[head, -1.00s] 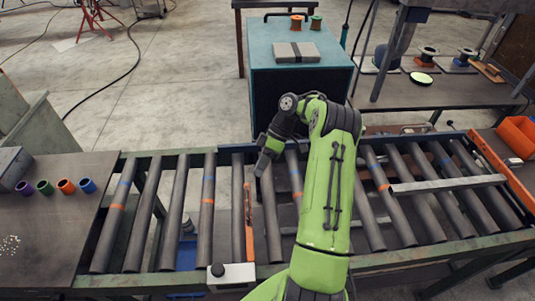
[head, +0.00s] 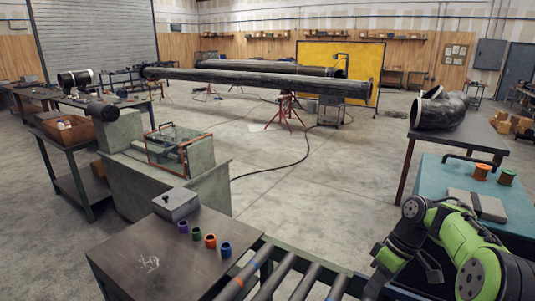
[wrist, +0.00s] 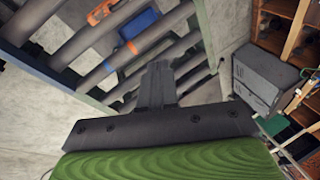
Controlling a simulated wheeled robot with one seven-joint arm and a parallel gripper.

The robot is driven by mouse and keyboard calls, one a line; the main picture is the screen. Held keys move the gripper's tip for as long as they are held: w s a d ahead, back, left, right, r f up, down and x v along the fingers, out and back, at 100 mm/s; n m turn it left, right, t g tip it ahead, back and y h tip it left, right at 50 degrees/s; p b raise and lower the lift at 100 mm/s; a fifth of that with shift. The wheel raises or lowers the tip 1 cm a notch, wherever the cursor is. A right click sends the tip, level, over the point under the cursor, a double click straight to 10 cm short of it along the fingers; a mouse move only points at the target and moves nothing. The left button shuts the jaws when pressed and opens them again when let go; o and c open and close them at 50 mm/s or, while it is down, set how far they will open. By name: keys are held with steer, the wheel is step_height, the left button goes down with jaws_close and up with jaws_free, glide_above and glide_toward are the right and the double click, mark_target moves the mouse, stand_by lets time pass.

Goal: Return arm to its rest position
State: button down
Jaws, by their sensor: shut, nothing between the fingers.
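My gripper (wrist: 157,82) shows in the wrist view as dark fingers closed together, with nothing between them. Beyond the fingers are the rollers of the conveyor (wrist: 92,35) and the floor. In the head view my green and black arm is folded at the lower right, beside the teal cabinet (head: 437,183) and above the right part of the roller conveyor (head: 304,281). The fingertips are hard to make out in the head view.
A dark table (head: 140,262) with small coloured spools (head: 210,240) and a grey box (head: 176,204) stands at front left. A long flanged pipe (head: 270,82) lies on red stands farther back. Grey cabinets (wrist: 262,78) show in the wrist view. Open floor (head: 310,200) lies between.

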steer(key=s+a+r+m+t+h+b, duration=0.1)
steer(key=s+a+r+m+t+h, duration=0.25)
steer(key=s+a+r, duration=0.6)
steer(key=s+a+f+m+t, duration=0.1)
steer(key=s+f+m, duration=0.1)
steer(key=s, duration=0.5)
steer(key=s+f+m+t+b, duration=0.1)
steer(key=s+f+m+t, duration=0.1)
steer(key=s, duration=0.5)
steer(key=shift+s+a+h, duration=0.15)
steer(key=shift+a+h, duration=0.2)
steer(key=shift+h, duration=0.1)
